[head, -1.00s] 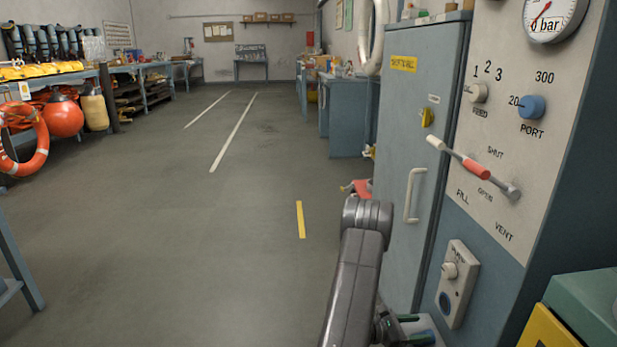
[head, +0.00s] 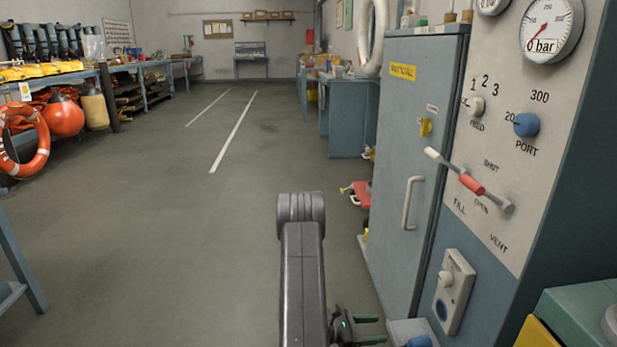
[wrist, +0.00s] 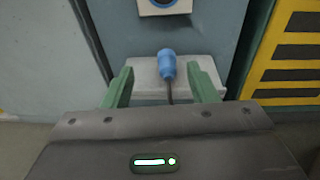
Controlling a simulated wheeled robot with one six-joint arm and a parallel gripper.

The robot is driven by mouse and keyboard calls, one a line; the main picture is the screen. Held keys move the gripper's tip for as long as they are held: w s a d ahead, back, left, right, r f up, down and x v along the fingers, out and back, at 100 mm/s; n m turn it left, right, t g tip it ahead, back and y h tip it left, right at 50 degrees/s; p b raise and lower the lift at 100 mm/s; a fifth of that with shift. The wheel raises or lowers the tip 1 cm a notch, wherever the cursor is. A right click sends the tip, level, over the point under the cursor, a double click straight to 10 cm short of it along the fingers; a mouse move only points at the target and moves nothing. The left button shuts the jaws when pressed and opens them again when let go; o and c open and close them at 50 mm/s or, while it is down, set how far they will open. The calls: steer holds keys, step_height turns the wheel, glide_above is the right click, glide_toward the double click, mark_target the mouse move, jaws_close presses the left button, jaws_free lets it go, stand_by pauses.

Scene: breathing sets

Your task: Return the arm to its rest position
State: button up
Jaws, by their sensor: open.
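My arm (head: 303,265) rises from the bottom middle of the head view, in front of the grey floor. My gripper (head: 371,328) shows low at the right of the arm, its green fingers pointing right toward the cabinet side. In the wrist view my gripper (wrist: 166,88) is open, its two green fingers spread apart with nothing held between them. Beyond and between them a blue-topped handle on a dark stem (wrist: 167,66) stands at a pale grey block (wrist: 203,70). I cannot tell the exact gap to it.
A blue-grey cabinet (head: 402,160) and a control panel with gauge, knobs and a red-banded lever (head: 470,184) stand close on the right. A green and yellow box (head: 575,318) is at the bottom right. The floor (head: 190,240) to the left is open.

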steer(key=w+f+p+v, duration=0.1)
steer(key=v, duration=0.6)
steer(key=shift+s+a, duration=0.25)
